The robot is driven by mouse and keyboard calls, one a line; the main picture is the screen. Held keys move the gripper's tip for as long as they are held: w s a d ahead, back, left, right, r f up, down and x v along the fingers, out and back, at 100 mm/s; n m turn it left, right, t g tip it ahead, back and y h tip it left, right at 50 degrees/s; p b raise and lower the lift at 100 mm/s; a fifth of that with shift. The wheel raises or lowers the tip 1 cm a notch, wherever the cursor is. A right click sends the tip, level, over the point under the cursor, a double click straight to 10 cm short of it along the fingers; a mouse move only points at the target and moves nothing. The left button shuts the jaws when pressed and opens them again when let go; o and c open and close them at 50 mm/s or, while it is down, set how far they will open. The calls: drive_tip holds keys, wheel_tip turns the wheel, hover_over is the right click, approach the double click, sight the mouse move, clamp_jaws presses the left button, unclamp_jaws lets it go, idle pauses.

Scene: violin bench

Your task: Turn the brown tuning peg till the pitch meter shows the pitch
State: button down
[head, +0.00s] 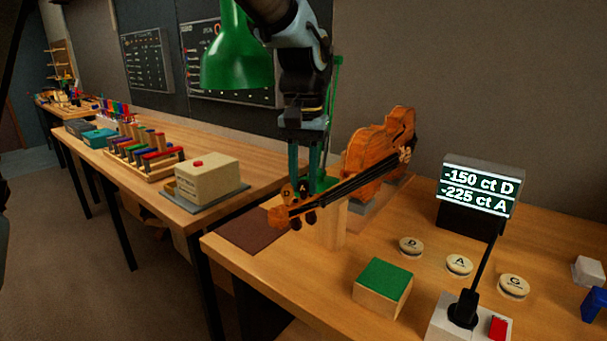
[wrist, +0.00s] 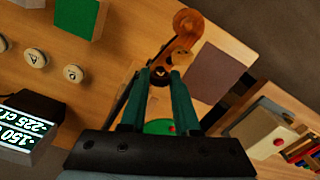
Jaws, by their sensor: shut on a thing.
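The violin (head: 385,150) rests on a wooden stand with its scroll (head: 279,216) toward the front left. Two peg heads stand up at the pegbox, a brown peg marked D (head: 287,193) and a darker one marked A. My gripper (head: 304,182) comes down from above and is shut on the peg marked A. In the wrist view this peg (wrist: 160,76) sits between the fingertips, partly hidden, and the other peg (wrist: 180,57) is just beyond them, free. The pitch meter (head: 480,190) reads -150 ct D and -225 ct A.
Round buttons D (head: 411,246), A (head: 459,265) and G (head: 513,287) lie on the bench. A green-topped block (head: 383,287) stands in front of the violin. A green lamp (head: 237,62) hangs close left of my arm. A beige box (head: 207,178) is on the left bench.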

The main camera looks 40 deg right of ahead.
drive_tip(key=shift+n+p, duration=0.45)
drive_tip(key=shift+n, duration=1.15)
drive_tip(key=c, duration=0.6)
unclamp_jaws()
drive_tip(key=shift+c, duration=0.2)
wheel_tip(320, 180, up, 11)
drive_tip(key=b, duration=0.1)
drive_tip(key=shift+f, duration=0.1)
idle(0.5)
